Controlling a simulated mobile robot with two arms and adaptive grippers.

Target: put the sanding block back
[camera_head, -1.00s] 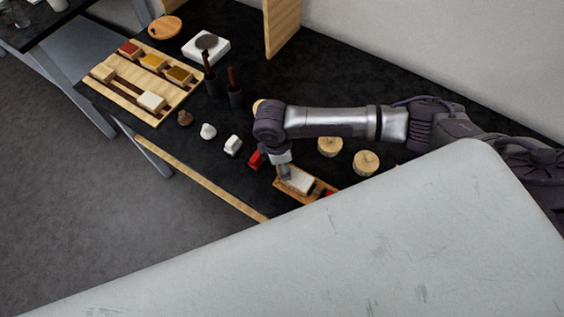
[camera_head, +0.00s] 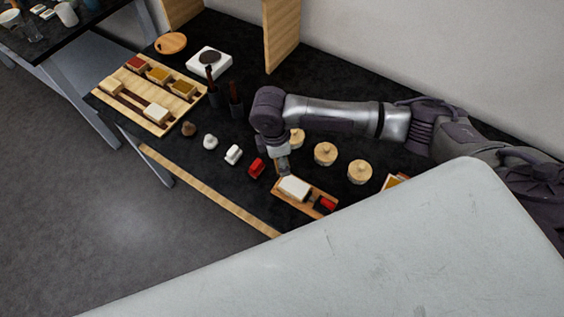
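A pale, whitish block (camera_head: 293,187), which looks like the sanding block, lies in a small wooden tray (camera_head: 312,204) near the front edge of the black table. A red item (camera_head: 326,204) sits at the tray's right end. My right gripper (camera_head: 284,170) points down just behind and above the pale block, at the tray's left end. It looks apart from the block, but the fingers are too small to read. My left gripper is out of view.
A wooden rack (camera_head: 125,109) with coloured blocks stands at the left. A red piece (camera_head: 257,167) and white pieces (camera_head: 233,154) lie left of the tray. Lidded jars (camera_head: 325,153) stand behind it. Upright tools (camera_head: 236,95) and a wooden panel (camera_head: 281,38) are farther back.

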